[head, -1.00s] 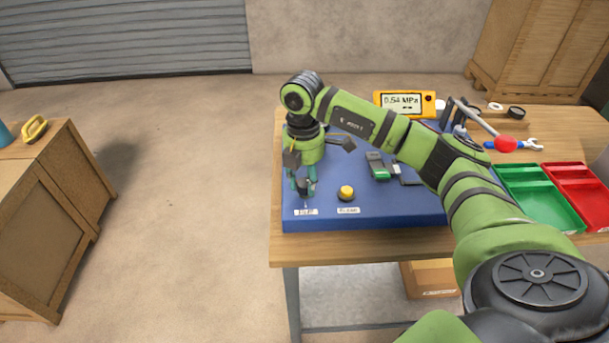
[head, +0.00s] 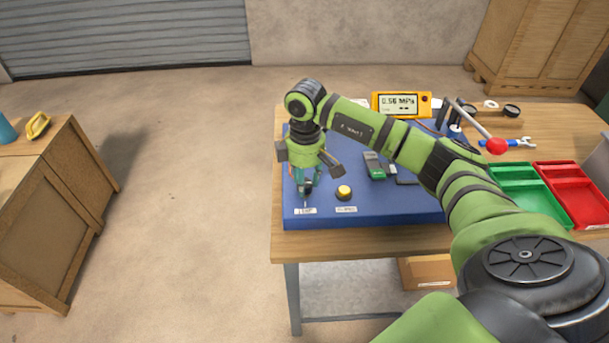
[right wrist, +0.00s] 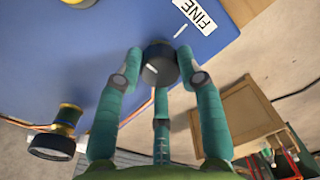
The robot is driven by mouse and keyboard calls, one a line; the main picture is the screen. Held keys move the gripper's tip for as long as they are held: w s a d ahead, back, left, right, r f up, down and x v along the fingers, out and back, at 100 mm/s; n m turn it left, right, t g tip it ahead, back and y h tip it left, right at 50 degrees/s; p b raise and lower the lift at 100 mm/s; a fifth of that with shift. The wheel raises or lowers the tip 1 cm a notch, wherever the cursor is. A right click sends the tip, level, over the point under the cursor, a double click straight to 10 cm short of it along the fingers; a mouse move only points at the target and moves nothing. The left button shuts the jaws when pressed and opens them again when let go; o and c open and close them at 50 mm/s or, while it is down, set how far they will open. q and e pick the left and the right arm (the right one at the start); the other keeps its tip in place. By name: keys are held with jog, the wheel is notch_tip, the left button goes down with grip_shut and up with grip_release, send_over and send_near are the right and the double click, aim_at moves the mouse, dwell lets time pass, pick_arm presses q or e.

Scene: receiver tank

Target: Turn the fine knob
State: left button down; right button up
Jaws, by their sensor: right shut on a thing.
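The fine knob (right wrist: 157,71) is black with a white mark on its face. It sits on the blue panel (head: 400,212), beside the white label reading FINE (right wrist: 194,14). My right gripper (right wrist: 160,72) is shut on the knob, with its teal fingers around the sides. In the head view my right gripper (head: 305,190) points down at the panel's left front corner and mostly hides the knob. The orange display (head: 400,104) at the back appears to read 0.56 MPa. My left gripper is not in view.
A yellow-topped knob (head: 344,192) stands on the panel just right of my gripper. A green device (head: 374,166) lies further right. A lever with a red ball (head: 497,146) stands at the back right. Green (head: 541,218) and red (head: 599,218) trays are at the right.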

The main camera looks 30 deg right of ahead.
jog(key=shift+m, duration=0.6)
jog(key=o, duration=1.1)
jog(key=shift+o, duration=0.2)
jog(key=shift+r, duration=0.35)
notch_tip(320, 180, up, 7)
jog(key=shift+d+f, duration=0.1)
jog(key=shift+d, duration=0.05)
